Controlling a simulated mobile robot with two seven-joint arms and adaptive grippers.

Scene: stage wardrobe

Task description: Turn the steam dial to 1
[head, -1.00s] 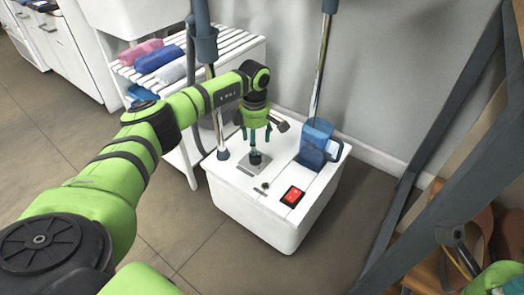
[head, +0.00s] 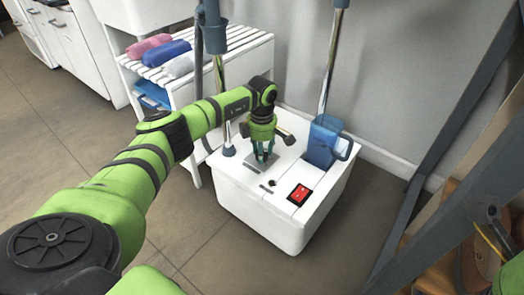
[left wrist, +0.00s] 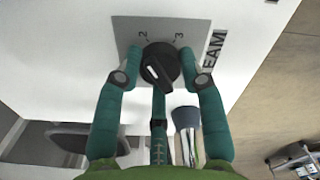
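The steam dial (left wrist: 160,66) is a round black knob with a raised bar and a white mark, on a grey plate (left wrist: 126,28) with a 2 and a 3 on its far side. Lettering ending in "EAM" (left wrist: 214,48) stands beside the plate. My left gripper (head: 264,160) is down over the dial on the white steamer box (head: 245,214). In the left wrist view its teal fingers (left wrist: 160,60) close around the knob, tips against its rim. Any 1 is hidden. My right gripper is not clearly seen.
A red switch (head: 299,194) and a small black knob lie in front of the dial. A blue water tank (head: 322,146) and metal poles (head: 330,68) stand behind. A slatted white rack (head: 200,62) with rolled cloths is to the left; a dark frame (head: 450,130) is to the right.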

